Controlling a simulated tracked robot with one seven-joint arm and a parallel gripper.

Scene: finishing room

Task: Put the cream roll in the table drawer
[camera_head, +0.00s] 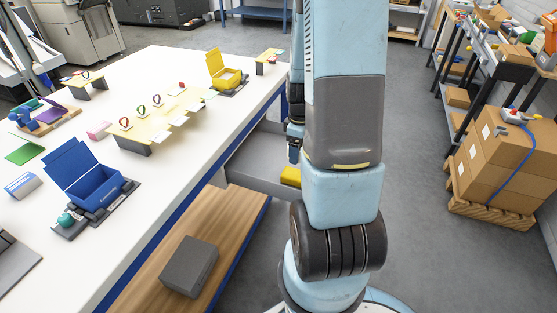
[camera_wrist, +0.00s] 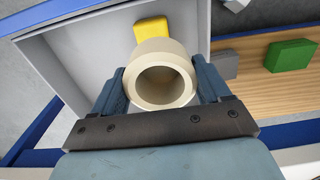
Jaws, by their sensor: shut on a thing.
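The cream roll (camera_wrist: 181,62) is held between the two fingers of my gripper (camera_wrist: 162,88) in the wrist view, its open end facing the camera. The gripper is shut on it. The table drawer (camera_wrist: 88,45) is pulled out and lies beneath and beyond the roll in the wrist view. In the head view the drawer (camera_head: 244,172) sticks out from under the white table, partly hidden behind my arm. A yellow block (camera_wrist: 152,29) lies inside the drawer.
The white table (camera_head: 190,100) carries a blue box (camera_head: 88,183), a yellow box (camera_head: 222,75) and several small items. A wooden lower shelf (camera_head: 225,225) holds a grey block (camera_head: 189,266). A green block (camera_wrist: 290,55) shows beside the drawer. Cartons (camera_head: 500,160) stand on a pallet at right.

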